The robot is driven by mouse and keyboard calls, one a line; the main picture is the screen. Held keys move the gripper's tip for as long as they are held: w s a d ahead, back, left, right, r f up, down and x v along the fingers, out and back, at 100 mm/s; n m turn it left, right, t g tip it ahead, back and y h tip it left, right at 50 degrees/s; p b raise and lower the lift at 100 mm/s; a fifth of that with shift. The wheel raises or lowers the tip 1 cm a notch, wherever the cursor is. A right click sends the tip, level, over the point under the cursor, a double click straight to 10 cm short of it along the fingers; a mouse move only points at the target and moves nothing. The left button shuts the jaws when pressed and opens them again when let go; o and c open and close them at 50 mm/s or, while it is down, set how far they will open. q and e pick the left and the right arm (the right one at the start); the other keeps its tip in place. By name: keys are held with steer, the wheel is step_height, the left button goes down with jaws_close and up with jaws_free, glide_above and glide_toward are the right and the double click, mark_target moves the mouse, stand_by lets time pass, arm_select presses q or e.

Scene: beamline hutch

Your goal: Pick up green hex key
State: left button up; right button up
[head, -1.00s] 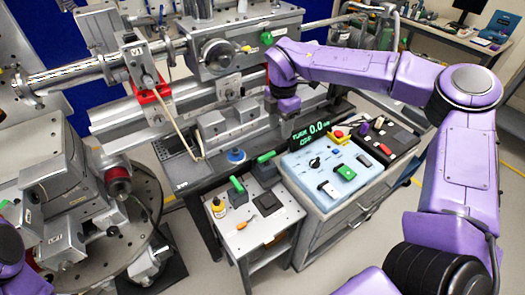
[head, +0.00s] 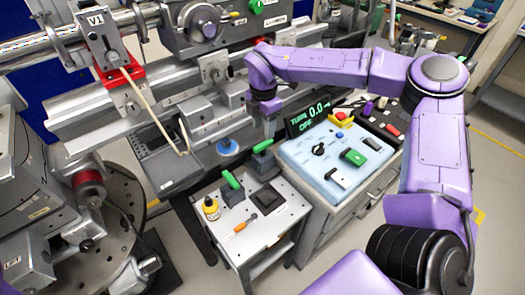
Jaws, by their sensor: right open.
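Two green bar-shaped handles on dark blocks are in the head view. One green handle (head: 231,179) is on the small white-topped cart (head: 283,220); the other green handle (head: 262,146) is just behind it, by the bench edge. I cannot tell whether either is the green hex key; no thin hex shaft is clear. My right gripper (head: 267,122) points down above and behind these handles, apart from them and empty as far as I see. Its fingers are small and dark against the bench. My left gripper is outside the view.
The cart also holds a yellow bottle (head: 211,207), an orange-handled tool (head: 245,222) and a black tray (head: 267,196). The metal rail bench (head: 120,112) runs behind.

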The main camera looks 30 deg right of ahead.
mark_target(264, 144)
steer(key=f, duration=0.2)
steer(key=f+p, duration=0.1)
steer(key=f, duration=0.2)
steer(key=f+p, duration=0.1)
steer(key=f, duration=0.1)
steer(key=shift+s+a+f, duration=0.2)
steer(key=shift+s+f, duration=0.1)
steer(key=shift+s, duration=0.05)
steer(key=shift+f, duration=0.3)
jaws_close()
